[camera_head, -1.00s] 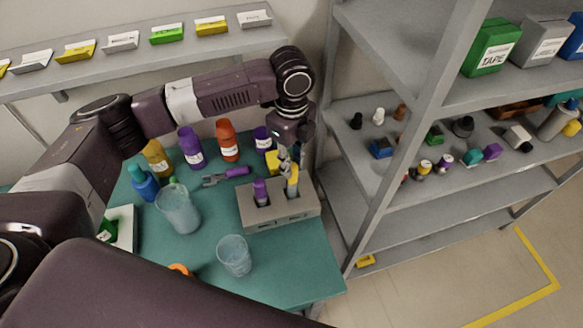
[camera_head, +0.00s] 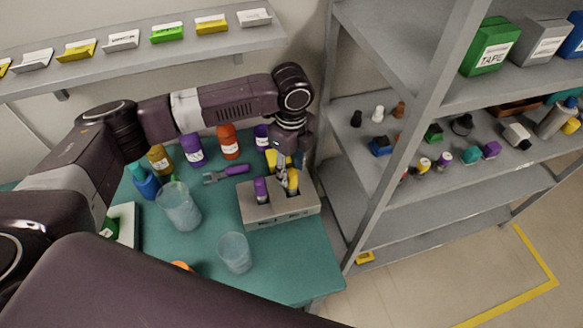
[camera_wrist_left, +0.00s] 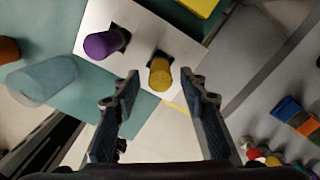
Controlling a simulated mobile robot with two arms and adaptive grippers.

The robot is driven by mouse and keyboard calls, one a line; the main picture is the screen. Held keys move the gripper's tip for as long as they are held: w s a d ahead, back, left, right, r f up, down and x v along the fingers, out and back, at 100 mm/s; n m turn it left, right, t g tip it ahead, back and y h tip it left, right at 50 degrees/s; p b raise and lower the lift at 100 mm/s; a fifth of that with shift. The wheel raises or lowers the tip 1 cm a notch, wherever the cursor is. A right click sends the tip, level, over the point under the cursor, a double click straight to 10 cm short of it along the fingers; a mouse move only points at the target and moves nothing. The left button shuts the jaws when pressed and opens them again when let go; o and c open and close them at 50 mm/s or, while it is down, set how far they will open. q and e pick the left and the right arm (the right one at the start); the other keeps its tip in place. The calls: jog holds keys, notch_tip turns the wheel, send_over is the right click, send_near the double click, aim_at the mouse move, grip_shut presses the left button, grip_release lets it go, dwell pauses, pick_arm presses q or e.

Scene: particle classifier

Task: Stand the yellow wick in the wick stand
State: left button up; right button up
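The wick stand (camera_head: 279,212) is a grey block with slots on the teal table; its pale top (camera_wrist_left: 135,65) also shows in the wrist view. The yellow wick (camera_head: 293,182) stands in the right slot; its round end (camera_wrist_left: 160,77) shows in the wrist view. A purple wick (camera_head: 261,190) stands in the left slot, also seen in the wrist view (camera_wrist_left: 102,45). My left gripper (camera_head: 284,184) is at the yellow wick. In the wrist view its fingers (camera_wrist_left: 160,85) are apart, one each side of the yellow wick, with gaps. My right gripper is not seen.
Two clear beakers (camera_head: 179,207) and (camera_head: 235,253) stand left of the stand. Several bottles (camera_head: 229,142) line the table's back. A purple-handled tool (camera_head: 227,174) lies behind the stand. A grey shelf rack (camera_head: 400,160) rises close on the right.

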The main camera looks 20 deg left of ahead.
pick_arm(q)
jog(key=shift+r, duration=0.1)
notch_tip(320, 180, up, 12)
jog(key=b, duration=0.3)
dwell(0.6)
